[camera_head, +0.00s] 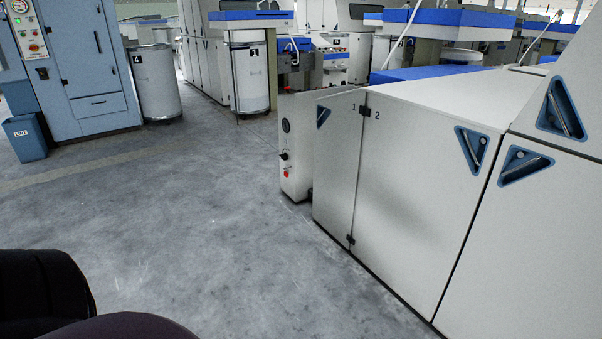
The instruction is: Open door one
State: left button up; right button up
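Door one (334,165) is the narrow pale grey panel at the left end of the long machine, right of the picture's middle. The figure 1 stands at its upper right edge. A blue triangular recess handle (323,117) sits near its upper left edge. Dark hinges (365,111) and (350,240) lie on the seam with door two (405,190), which carries the figure 2 and its own triangular handle (471,149). I see no clear gap at door one, but cannot tell whether it is fully closed. Neither gripper shows.
A control post (296,155) with a red button stands just beyond door one. Open grey floor (220,220) lies in front and to the left. A blue cabinet (95,65), a bin (24,138) and cans (155,80) and (249,75) stand further back. Dark rounded shapes fill the lower left corner.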

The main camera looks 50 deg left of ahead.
aim_at(340, 120)
jog(key=u, duration=1.25)
jog(key=i+u, duration=0.45)
jog(key=i, duration=2.15)
